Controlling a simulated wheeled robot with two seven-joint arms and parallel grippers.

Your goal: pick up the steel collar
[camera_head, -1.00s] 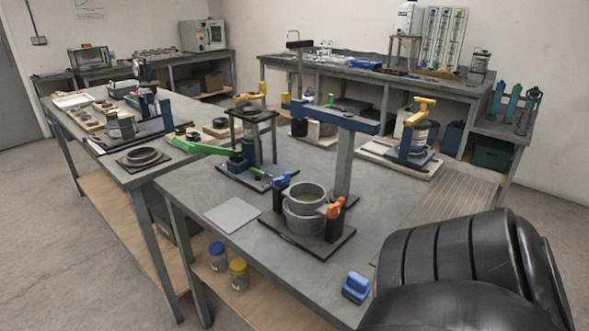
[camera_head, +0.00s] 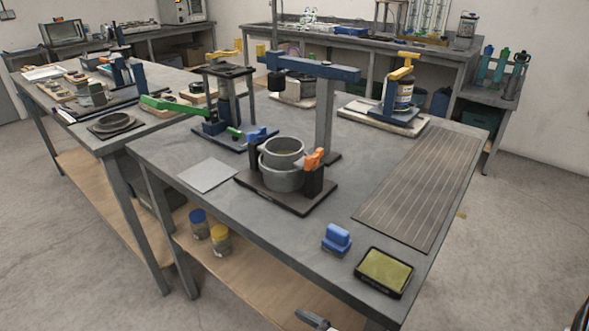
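The steel collar (camera_head: 284,146) is a grey metal ring near the middle of the table in the head view. It sits upright on top of a wider grey mould (camera_head: 280,179), which stands on a dark base plate (camera_head: 300,205). A blue-topped latch (camera_head: 258,136) is at its back left and an orange-topped latch (camera_head: 313,158) at its right. Nothing of mine touches the collar.
A green-levered press is to the left. A blue block (camera_head: 337,239) and a yellow-green pad (camera_head: 385,271) lie at the front right. A ribbed mat (camera_head: 425,190) lies clear at right.

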